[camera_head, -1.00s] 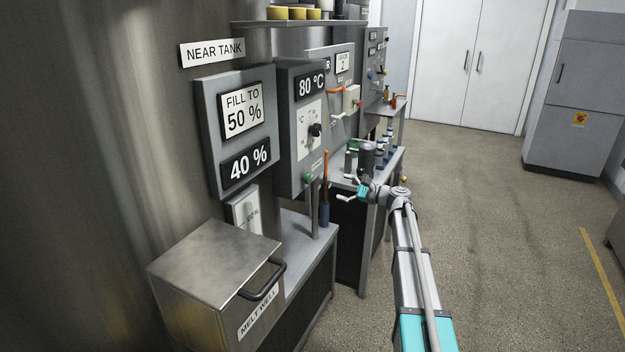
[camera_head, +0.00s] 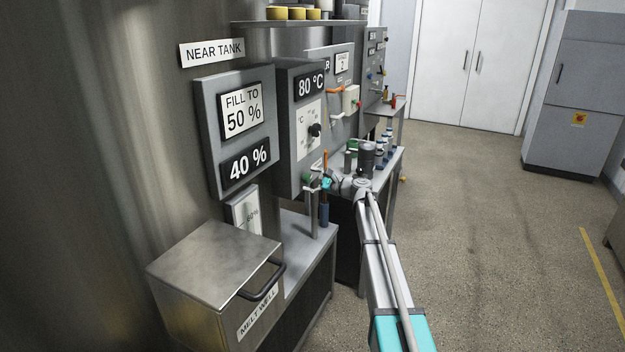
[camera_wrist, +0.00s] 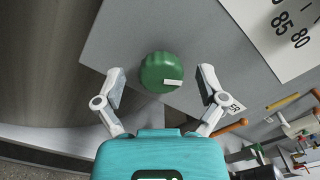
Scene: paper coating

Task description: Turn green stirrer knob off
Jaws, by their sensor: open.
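The green stirrer knob (camera_wrist: 161,72) is round with a white pointer mark, on the lower part of a grey panel (camera_head: 290,128). In the wrist view its white mark points right, nearly level in the picture. My gripper (camera_wrist: 160,80) is open, with one finger on each side of the knob and gaps showing between fingers and knob. How deep the fingertips reach is hard to tell. In the head view my gripper (camera_head: 318,183) is small, close to the knob (camera_head: 306,180) at the panel's bottom edge.
An 80 °C display (camera_head: 311,85) and a black dial (camera_head: 315,130) sit above on the same panel. An orange-handled tool (camera_head: 325,160) stands close by my gripper. A melt well box (camera_head: 215,262) is at the front left. The floor on the right is clear.

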